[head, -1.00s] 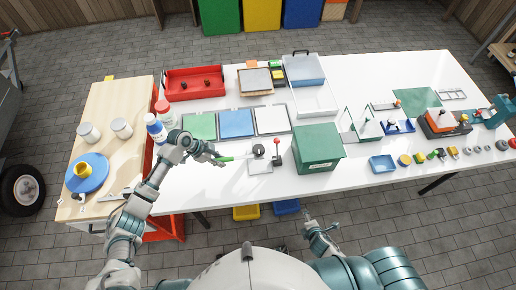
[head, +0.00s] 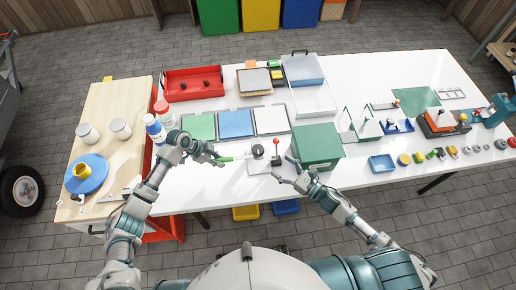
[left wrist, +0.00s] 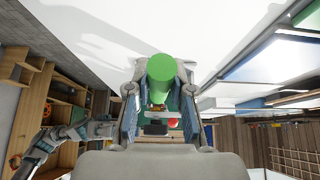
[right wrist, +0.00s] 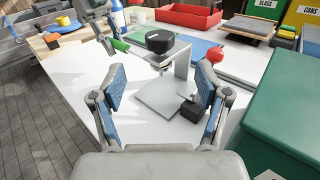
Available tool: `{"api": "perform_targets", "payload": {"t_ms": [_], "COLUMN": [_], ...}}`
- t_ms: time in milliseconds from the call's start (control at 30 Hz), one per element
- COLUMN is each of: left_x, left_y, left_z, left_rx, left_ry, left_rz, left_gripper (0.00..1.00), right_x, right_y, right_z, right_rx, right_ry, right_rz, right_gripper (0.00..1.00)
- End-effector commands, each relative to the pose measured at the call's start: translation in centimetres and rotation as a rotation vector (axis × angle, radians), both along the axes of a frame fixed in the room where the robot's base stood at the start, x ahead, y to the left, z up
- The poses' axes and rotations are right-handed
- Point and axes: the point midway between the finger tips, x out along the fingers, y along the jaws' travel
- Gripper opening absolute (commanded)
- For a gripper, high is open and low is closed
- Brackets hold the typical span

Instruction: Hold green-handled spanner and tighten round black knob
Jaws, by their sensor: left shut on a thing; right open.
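The green-handled spanner (head: 228,159) is held by my left gripper (head: 212,157), which is shut on its handle. In the left wrist view the green handle (left wrist: 161,80) sits between the fingers. The spanner's far end is hard to make out near the knob. The round black knob (head: 258,150) stands on a grey metal bracket with a flat plate; it shows clearly in the right wrist view (right wrist: 160,41). My right gripper (head: 284,171) is open and empty, in front of the bracket. In the right wrist view its fingers (right wrist: 160,100) frame the plate from the near side.
A red-knobbed lever (head: 276,147) with a black base stands right of the black knob. The green box (head: 318,148) is close to the right of my right gripper. Green, blue and white panels (head: 236,123) lie behind. The white tabletop in front is clear.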

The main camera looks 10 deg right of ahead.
Motion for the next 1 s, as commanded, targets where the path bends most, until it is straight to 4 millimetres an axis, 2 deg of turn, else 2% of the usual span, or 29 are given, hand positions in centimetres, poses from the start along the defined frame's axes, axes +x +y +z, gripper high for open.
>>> {"api": "perform_targets", "payload": {"t_ms": [167,400,600,1000], "left_x": [-0.1,-0.1,-0.1,-0.1], "left_y": [-0.1,-0.1,-0.1,0.0], "left_z": [-0.1,-0.1,-0.1,-0.1], "left_rx": [0.000,0.000,0.000,0.000], "left_ry": [0.001,0.001,0.002,0.002], "left_rz": [-0.002,-0.002,-0.001,-0.001], "left_gripper": [0.00,0.00,0.00,0.00], "right_x": [1.9,5.7,7.9,8.7], "right_y": [1.7,5.1,7.1,7.9], "right_z": [0.2,0.2,0.1,0.0], "right_rx": [-0.003,-0.003,-0.003,-0.003], "right_ry": [-0.011,-0.009,-0.007,-0.005], "right_rz": [0.005,0.003,0.002,0.002], "right_gripper": [0.75,0.75,0.75,0.75]}}
